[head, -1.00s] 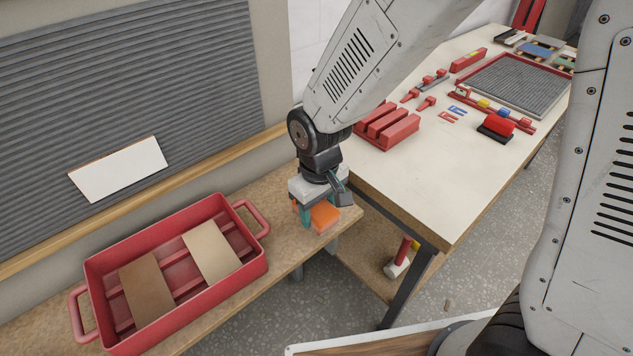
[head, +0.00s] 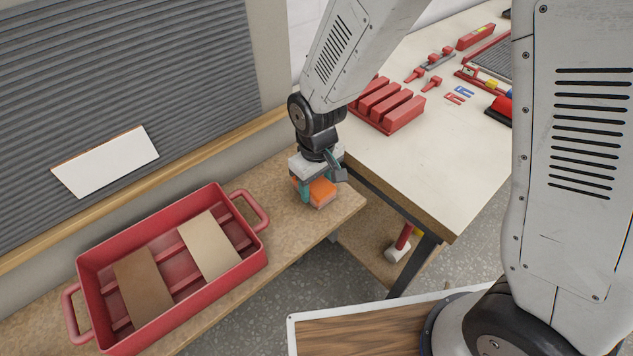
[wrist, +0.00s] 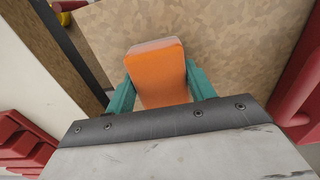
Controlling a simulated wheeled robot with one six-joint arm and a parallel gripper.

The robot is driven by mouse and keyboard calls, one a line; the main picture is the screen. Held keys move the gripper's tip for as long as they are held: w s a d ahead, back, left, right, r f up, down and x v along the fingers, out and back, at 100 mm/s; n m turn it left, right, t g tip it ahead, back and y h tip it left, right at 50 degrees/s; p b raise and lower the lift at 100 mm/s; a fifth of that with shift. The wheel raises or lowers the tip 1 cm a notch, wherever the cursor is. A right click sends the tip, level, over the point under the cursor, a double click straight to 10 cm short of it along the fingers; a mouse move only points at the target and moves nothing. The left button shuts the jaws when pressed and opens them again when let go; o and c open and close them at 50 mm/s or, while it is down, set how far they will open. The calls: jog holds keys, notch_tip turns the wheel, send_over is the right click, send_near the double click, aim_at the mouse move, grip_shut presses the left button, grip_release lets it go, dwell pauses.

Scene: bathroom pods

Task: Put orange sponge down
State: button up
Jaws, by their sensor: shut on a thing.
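The orange sponge (head: 322,191) has an orange top and a paler grey-pink layer beneath. My gripper (head: 311,190) points down at the right end of the wooden bench (head: 292,228) and is shut on the sponge. In the wrist view, the sponge (wrist: 157,72) sits between the two teal fingers, one on each side, with the bench surface (wrist: 235,40) behind it. The sponge is at or very near the bench top; I cannot tell whether it touches. Its near end is hidden by the gripper body in the wrist view.
A red tray (head: 169,329) with two tile-like pieces, brown and beige, stands on the bench to the left. A white worktable (head: 440,160) with a red slotted block (head: 388,108) is to the right. A mallet (head: 399,246) lies on a lower shelf. Bare bench lies between tray and gripper.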

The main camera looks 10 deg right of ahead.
aim_at(316, 184)
jog(key=o, duration=0.9)
jog(key=shift+f, duration=0.15)
notch_tip(316, 184, up, 12)
jog(key=s+d+r+m, duration=0.4)
jog(key=s+d+r, duration=0.4)
jog(key=d+r, duration=0.4)
jog(key=s+d+m, duration=0.1)
jog(key=s+d, duration=0.1)
jog(key=s, duration=0.1)
jog(key=s+d+r+m, duration=0.1)
jog(key=s+d, duration=0.2)
jog(key=s, duration=0.1)
jog(key=s+d+r+t, duration=0.1)
jog(key=s+d, duration=0.2)
jog(key=s, duration=0.1)
jog(key=shift+d+m, duration=0.15)
jog(key=shift+m, duration=0.25)
